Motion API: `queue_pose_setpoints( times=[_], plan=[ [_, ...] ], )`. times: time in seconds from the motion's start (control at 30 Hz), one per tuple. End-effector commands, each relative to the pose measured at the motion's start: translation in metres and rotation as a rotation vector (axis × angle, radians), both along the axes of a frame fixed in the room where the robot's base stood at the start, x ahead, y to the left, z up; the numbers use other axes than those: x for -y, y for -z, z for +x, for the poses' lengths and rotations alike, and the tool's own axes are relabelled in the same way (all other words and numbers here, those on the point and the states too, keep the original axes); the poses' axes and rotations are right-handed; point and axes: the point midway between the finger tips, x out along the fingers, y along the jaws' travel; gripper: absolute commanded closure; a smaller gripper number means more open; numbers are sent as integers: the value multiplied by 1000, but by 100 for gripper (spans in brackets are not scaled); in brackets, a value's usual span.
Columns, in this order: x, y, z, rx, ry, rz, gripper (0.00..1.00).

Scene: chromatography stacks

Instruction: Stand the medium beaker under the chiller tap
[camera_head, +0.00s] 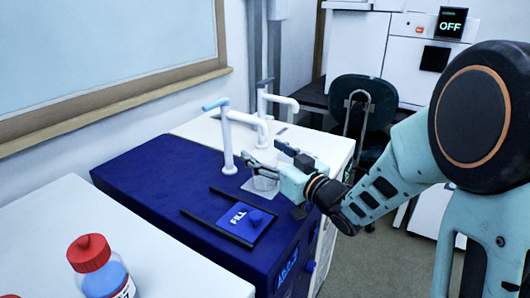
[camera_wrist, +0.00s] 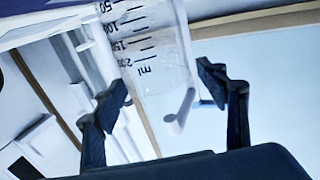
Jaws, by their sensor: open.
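The clear medium beaker (camera_head: 265,184) stands upright on a pale square patch of the blue chiller's top, partly hidden by my gripper. In the wrist view the beaker (camera_wrist: 150,45) shows its ml scale and lies just beyond and between the fingertips. My gripper (camera_head: 268,164) is open around or close beside the beaker; contact cannot be told. Its two dark fingers (camera_wrist: 162,92) are spread apart in the wrist view. The chiller tap (camera_head: 228,140) is a white post with a blue-tipped lever; its spout reaches right, above the beaker area.
The blue chiller (camera_head: 140,180) carries a FILL paddle (camera_head: 240,222) between two dark rails in front of the beaker. A second white tap (camera_head: 263,105) stands behind on a white unit. A red-capped bottle (camera_head: 100,270) stands on the white bench at the near left.

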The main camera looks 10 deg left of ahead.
Motion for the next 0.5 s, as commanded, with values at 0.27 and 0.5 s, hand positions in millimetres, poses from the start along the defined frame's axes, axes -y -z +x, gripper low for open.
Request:
queue_pose_setpoints(
  times=[0.27, 0.5],
  plan=[
    [35, -9, -28, -2, 5, -1, 34],
    [72, -9, -62, -2, 4, 1, 34]
  ],
)
